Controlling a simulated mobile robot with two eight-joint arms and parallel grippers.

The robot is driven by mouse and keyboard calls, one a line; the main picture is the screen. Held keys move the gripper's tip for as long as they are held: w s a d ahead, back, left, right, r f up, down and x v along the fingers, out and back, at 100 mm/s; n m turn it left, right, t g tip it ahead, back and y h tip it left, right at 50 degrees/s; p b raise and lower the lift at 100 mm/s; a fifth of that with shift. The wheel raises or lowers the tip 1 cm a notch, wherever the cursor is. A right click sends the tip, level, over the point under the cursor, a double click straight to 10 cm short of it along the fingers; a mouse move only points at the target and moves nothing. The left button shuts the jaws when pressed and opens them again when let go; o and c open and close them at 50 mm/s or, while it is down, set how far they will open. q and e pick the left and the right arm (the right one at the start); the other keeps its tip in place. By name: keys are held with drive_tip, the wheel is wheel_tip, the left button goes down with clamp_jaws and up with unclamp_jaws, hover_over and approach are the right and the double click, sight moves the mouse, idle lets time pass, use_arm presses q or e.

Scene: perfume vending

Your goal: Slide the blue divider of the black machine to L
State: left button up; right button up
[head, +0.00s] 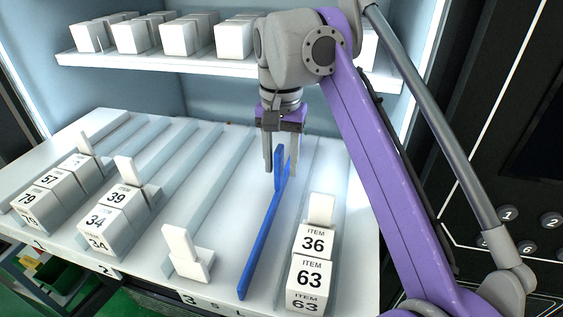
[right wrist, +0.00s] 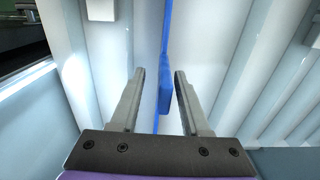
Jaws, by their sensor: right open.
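The blue divider (head: 264,237) is a long thin strip with a raised tab (head: 279,168) towards its back. It lies front to back on the white sloped shelf (head: 222,190), its front end near the front-edge marks that look like "S" and "L". My right gripper (head: 268,168) points down at the tab, open. In the right wrist view, the tab of the blue divider (right wrist: 165,88) lies between the two spread fingers (right wrist: 160,72), with gaps visible on both sides. My left gripper is out of view.
Boxes marked 36 (head: 313,240) and 63 (head: 308,273) stand in the lane right of the divider. A white pusher (head: 186,256) stands to its left. More numbered boxes (head: 106,220) fill lanes further left. An upper shelf (head: 170,63) holds white boxes.

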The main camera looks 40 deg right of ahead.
wheel_tip(320, 180, up, 10)
drive_tip(key=p, duration=0.3)
drive_tip(key=shift+r+p, duration=0.1)
drive_tip(key=shift+p, duration=0.25)
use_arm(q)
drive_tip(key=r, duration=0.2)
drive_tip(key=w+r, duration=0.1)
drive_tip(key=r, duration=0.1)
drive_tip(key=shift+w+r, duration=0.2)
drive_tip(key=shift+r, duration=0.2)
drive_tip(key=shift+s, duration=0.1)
use_arm(e)
drive_tip(key=shift+s, duration=0.1)
